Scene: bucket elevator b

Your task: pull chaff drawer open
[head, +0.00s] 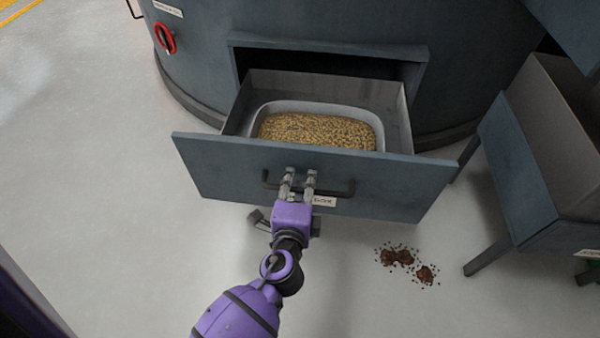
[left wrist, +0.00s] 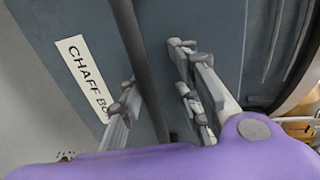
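The chaff drawer (head: 215,170) is a blue-grey metal box pulled well out of its opening (head: 410,75) in the round machine. Inside it is a light grey tub (head: 262,108) filled with tan grain-like chaff (head: 315,130). A dark bar handle (head: 343,188) crosses its front, above a white label (head: 325,201). My left gripper (head: 299,178) is at the handle with its fingers apart. In the left wrist view the handle bar (left wrist: 148,70) passes between the fingers (left wrist: 160,95), with a gap on the right side. The label (left wrist: 82,75) reads "CHAFF BO", partly hidden.
A red round knob (head: 165,38) is on the machine (head: 205,50) at upper left. A grey legged bin (head: 520,160) stands close on the right. Brown clumps and crumbs (head: 400,257) lie on the floor. The floor at left (head: 100,180) is clear.

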